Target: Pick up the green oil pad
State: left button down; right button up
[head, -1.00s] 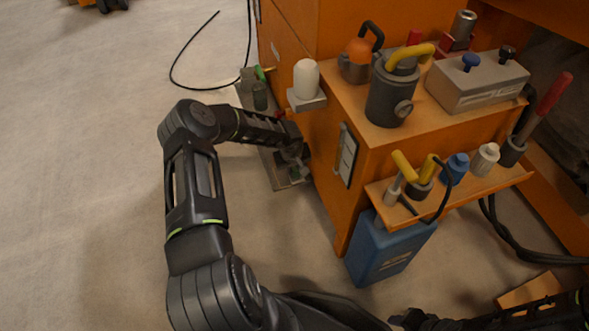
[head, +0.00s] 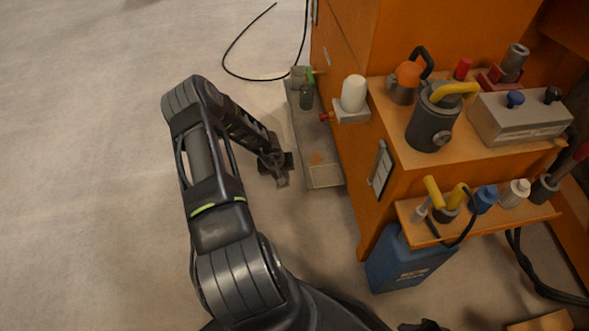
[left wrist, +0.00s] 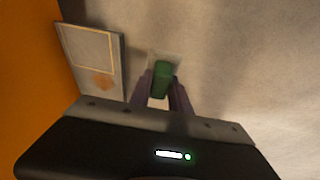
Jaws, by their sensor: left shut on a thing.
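The green oil pad (left wrist: 161,80) shows in the left wrist view, pinched between the two fingers of my left gripper (left wrist: 160,92). A pale square piece lies around or behind it; I cannot tell if they are joined. In the head view my left gripper (head: 280,176) hangs just left of the grey metal tray (head: 306,132), apart from it. The pad is not clear in the head view. A dark tip at the bottom edge of the head view seems to be my right gripper (head: 422,326), mostly cut off.
The tray, with an orange diamond mark and a pale outlined square, sits against the orange cabinet (head: 352,50). A white-capped part (head: 353,95) juts from the cabinet. Floor to the left is clear.

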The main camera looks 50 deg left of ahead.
pick_arm(q)
jog(key=shift+s+a, duration=0.15)
jog(key=shift+s, duration=0.05)
dwell(0.4)
jog(key=c, duration=1.7)
grip_release()
grip_shut()
jog(key=shift+w, duration=0.1)
